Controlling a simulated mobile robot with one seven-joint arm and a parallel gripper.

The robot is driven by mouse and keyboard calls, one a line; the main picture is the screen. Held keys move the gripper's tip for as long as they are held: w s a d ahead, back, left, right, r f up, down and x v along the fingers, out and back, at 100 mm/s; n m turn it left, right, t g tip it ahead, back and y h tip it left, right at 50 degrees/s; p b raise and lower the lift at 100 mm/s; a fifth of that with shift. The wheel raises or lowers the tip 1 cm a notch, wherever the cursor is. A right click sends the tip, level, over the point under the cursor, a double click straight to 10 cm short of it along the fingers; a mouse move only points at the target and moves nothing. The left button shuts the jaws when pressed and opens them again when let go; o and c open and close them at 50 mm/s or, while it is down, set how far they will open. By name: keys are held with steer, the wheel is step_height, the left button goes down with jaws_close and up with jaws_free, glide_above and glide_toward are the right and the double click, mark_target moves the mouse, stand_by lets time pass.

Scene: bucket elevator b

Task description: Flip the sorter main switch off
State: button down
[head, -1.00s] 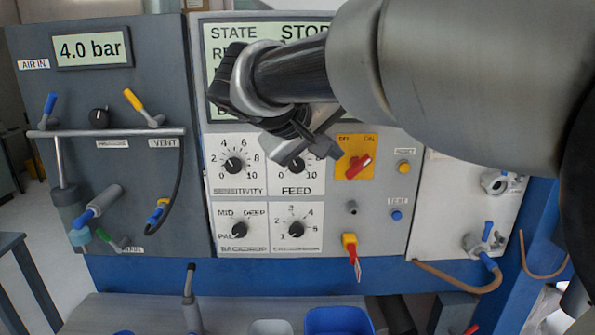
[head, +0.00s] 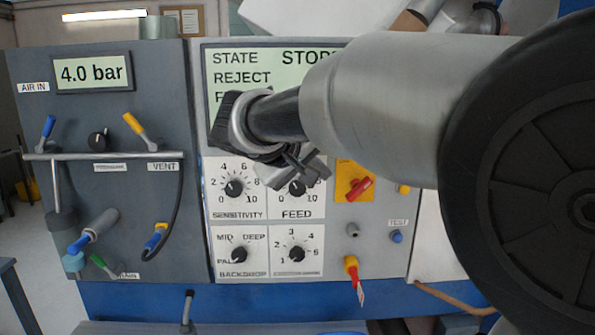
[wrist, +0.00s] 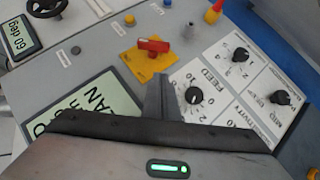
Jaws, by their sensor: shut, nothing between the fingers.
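The sorter main switch is a red rotary handle (head: 360,189) on a yellow plate (head: 342,196), right of the feed dial. The handle slants up to the right in the head view. The plate's upper part and lettering are partly hidden by my arm. In the wrist view the red handle (wrist: 152,45) lies across the yellow plate (wrist: 150,67), ahead of my gripper. My gripper (head: 288,176) is shut and empty in front of the panel, left of the switch and over the top of the feed dial. It shows no contact with the handle.
Dials for sensitivity (head: 233,188) and feed (head: 297,188) sit left of the switch. A blue test button (head: 396,237) and a red-yellow tagged switch (head: 351,265) are below it. The display (head: 240,70) is above. My arm hides the panel's upper right.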

mark_target(350, 194)
steer(key=shift+w+d+f, duration=0.7)
steer(key=shift+d+f, duration=0.3)
steer(key=shift+w+d+f, duration=0.75)
steer(key=shift+d+f, duration=0.2)
steer(key=shift+w+d+f, duration=0.7)
steer(key=shift+d+f, duration=0.3)
steer(key=shift+w+f, duration=0.1)
steer(key=shift+f, duration=0.1)
steer(key=shift+a+b, duration=0.1)
steer(key=shift+b, duration=0.4)
steer(key=shift+h, duration=0.3)
steer(key=shift+n+b, duration=0.3)
